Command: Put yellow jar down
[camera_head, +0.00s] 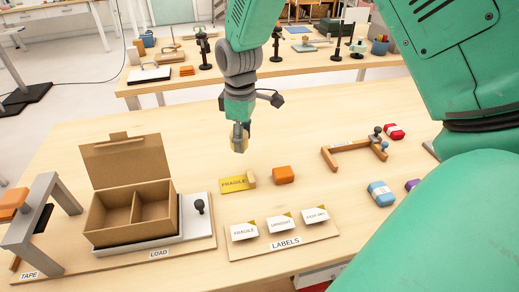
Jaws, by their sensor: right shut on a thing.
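My right gripper (240,136) hangs down over the middle of the table and is shut on a small yellowish thing (240,145), likely the yellow jar. The fingers hide part of it, and its shape is hard to tell. It appears to be above the tabletop, behind a yellow piece marked FRAGILE (233,185). My left gripper is not in view.
An open two-part cardboard box (125,237) stands at left on the LOAD base, beside the TAPE stand (38,215). A LABELS board (285,243) holds cards in front. An orange block (283,175), wooden frame (340,160) and blue block (380,193) lie right.

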